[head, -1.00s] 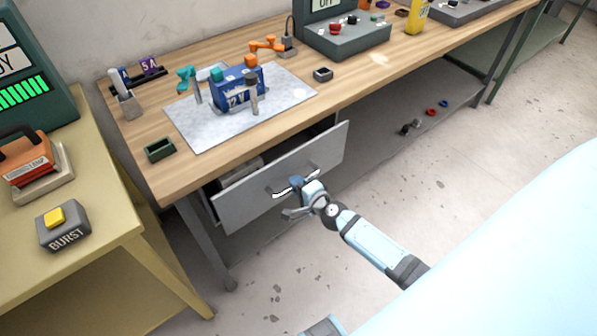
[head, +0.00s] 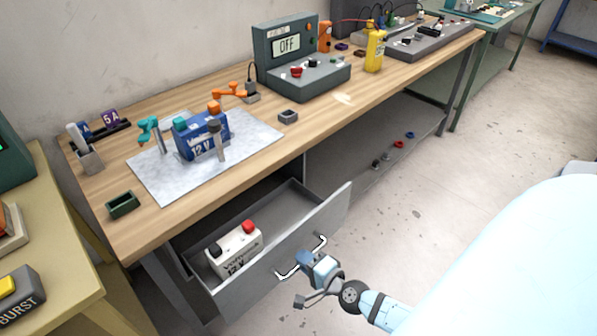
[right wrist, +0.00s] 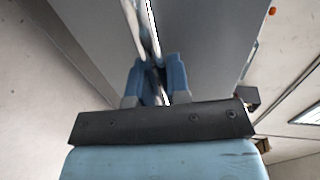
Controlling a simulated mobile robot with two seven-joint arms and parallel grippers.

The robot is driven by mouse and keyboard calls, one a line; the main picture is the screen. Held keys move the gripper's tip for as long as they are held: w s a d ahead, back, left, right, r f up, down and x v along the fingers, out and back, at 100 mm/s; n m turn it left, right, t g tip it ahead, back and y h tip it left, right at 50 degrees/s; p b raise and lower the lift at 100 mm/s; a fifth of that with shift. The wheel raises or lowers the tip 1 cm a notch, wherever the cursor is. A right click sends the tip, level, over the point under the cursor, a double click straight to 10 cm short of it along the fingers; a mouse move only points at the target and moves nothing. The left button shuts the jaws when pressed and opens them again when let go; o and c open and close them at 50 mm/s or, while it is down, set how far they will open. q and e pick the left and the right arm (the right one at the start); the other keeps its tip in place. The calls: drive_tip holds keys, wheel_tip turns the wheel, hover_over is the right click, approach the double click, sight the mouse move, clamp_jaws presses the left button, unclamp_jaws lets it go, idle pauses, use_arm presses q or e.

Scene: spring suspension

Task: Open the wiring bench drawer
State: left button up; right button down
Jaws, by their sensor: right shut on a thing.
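The grey wiring bench drawer (head: 277,264) is pulled well out from under the wooden bench top (head: 238,184). Its inside shows, with a white battery (head: 235,249) with black and red terminals lying in it. My right gripper (head: 308,260) is at the drawer's front, at the white bar handle (head: 288,274). In the right wrist view the blue fingers (right wrist: 160,82) are shut on the handle (right wrist: 150,40), with the drawer front (right wrist: 205,45) beyond. My left gripper is not in view.
On the bench stand a blue 12 V battery (head: 203,137) on a pale mat (head: 150,180), a green tray (head: 123,204) and a power unit reading OFF (head: 305,75). A yellow table (head: 60,240) is at the left. The floor right of the drawer is clear.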

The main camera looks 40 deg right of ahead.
idle(0.3)
drive_tip(key=c, duration=1.1)
unclamp_jaws()
drive_tip(key=shift+s, duration=0.1)
drive_tip(key=b+v, duration=0.1)
drive_tip(key=v, duration=1.2)
drive_tip(key=shift+s, duration=0.35)
drive_tip(key=shift+d, duration=0.15)
